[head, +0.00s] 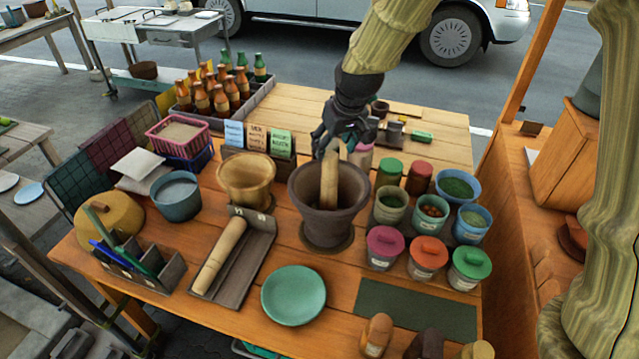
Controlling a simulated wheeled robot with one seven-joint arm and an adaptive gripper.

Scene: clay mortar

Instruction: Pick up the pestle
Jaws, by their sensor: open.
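A dark clay mortar (328,214) stands on the wooden table. A light wooden pestle (329,182) stands in it nearly upright, its upper part above the rim and its lower end hidden inside. My black gripper (335,143) is open, just above and behind the pestle's top. Its fingers overlap the top in this view, and I cannot tell whether they touch it. A second wooden rod, like a pestle or rolling pin (221,254), lies in a grey tray (251,258) to the left.
A wooden bowl (246,181) stands left of the mortar, and lidded tubs (385,247) and cups crowd its right. A green plate (293,295) lies in front. Bottles (221,100) in a crate and small cards (257,138) stand behind left.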

